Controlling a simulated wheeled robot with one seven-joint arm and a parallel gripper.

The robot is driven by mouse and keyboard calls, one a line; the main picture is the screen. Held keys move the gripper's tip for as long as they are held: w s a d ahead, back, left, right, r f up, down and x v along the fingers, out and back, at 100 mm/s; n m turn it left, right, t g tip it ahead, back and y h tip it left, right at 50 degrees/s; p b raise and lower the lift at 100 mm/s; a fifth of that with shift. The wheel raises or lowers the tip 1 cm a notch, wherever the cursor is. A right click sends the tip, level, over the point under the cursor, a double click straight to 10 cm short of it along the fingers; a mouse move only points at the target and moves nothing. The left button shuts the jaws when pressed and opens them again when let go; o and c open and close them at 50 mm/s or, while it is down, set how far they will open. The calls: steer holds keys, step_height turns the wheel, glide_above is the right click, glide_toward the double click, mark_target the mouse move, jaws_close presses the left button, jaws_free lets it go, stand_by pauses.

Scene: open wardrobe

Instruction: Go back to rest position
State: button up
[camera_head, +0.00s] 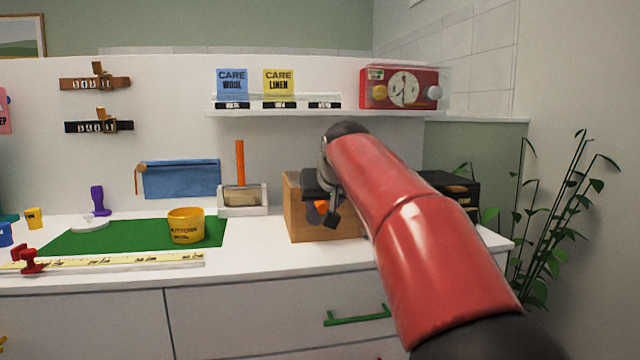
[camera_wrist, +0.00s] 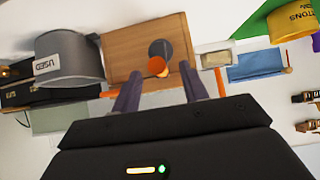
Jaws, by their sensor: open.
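My gripper (camera_head: 328,212) is at the end of my red arm, in front of a wooden box (camera_head: 300,225) on the white counter. In the wrist view my gripper (camera_wrist: 158,84) has its two dark fingers apart, with nothing held between them. Beyond the fingertips is the wooden face of the box (camera_wrist: 125,50), with a dark round spot and an orange piece (camera_wrist: 157,67) on or in it. I cannot tell whether the orange piece is inside an opening. My arm hides the right part of the box in the head view.
A yellow tub (camera_head: 186,226) stands on a green mat (camera_head: 80,236) at left. A white holder (camera_head: 243,200) stands left of the box. A shelf (camera_head: 280,112) carries cards and a red timer (camera_head: 400,88). A grey bin labelled USED (camera_wrist: 70,58) is beside the box.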

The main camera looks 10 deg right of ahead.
steer(key=shift+v, duration=1)
steer(key=shift+s, duration=0.1)
steer(key=s+f+g, duration=0.2)
steer(key=s+f, duration=1.1)
steer(key=s, duration=0.4)
steer(key=s+f+g, duration=0.2)
steer(key=s+f, duration=1.1)
steer(key=s, duration=0.4)
steer(key=shift+s+f+g, duration=0.3)
steer(key=shift+s+g, duration=0.1)
